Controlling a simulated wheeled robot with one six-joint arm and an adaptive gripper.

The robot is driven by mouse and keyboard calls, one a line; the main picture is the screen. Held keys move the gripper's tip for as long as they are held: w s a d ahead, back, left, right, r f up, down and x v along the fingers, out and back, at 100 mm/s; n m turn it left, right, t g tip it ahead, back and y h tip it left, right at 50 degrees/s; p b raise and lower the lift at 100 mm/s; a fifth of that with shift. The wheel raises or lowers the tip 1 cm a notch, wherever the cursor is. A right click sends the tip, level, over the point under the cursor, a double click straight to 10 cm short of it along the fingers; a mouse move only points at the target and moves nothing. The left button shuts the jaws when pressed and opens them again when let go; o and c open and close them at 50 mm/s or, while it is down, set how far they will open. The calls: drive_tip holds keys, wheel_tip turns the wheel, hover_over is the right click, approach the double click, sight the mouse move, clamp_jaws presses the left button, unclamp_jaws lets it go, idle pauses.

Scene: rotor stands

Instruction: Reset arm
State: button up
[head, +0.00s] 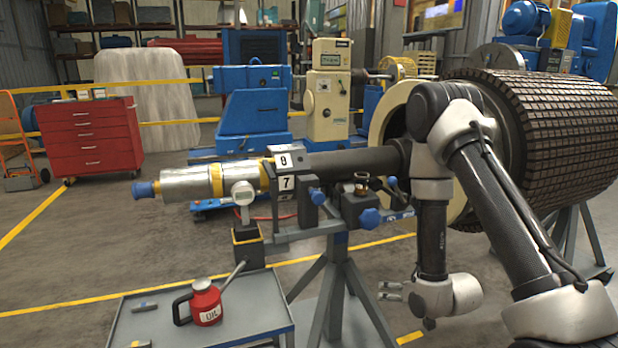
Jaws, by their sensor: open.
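My arm comes in from the lower right and bends down over the front of the rotor. My gripper (384,291) points left in the open space right of the grey stand (334,275). Its two fingers are apart with nothing between them, and it touches nothing that I can see. The rotor (550,130) is a large dark ribbed drum with a long shaft (355,163) reaching left through the stand's head. My arm hides part of the drum and shaft.
A red tool cabinet (92,137) and blue machine (252,110) are behind.

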drive_tip(key=s+d+r+n+g+h, duration=0.1)
drive_tip(key=s+d+r+g+h, duration=0.1)
drive_tip(key=s+d+r+g, duration=0.25)
drive_tip(key=s+d+r+n+g+h, duration=0.1)
drive_tip(key=s+d+r+g, duration=0.1)
drive_tip(key=s+r+g, duration=0.45)
drive_tip(key=s+r+t, duration=0.2)
drive_tip(key=s+r, duration=0.3)
drive_tip(key=r, duration=0.3)
drive_tip(key=s+d+r+t, duration=0.1)
drive_tip(key=s+r+t, duration=0.1)
drive_tip(key=s+r, duration=0.3)
drive_tip(key=s+d+r+m+t, duration=0.1)
drive_tip(key=s+r, duration=0.4)
drive_tip(key=r, duration=0.8)
drive_tip(key=shift+s+d+r+t, duration=0.2)
drive_tip(key=shift+s+d+t, duration=0.05)
drive_tip(key=shift+t, duration=0.45)
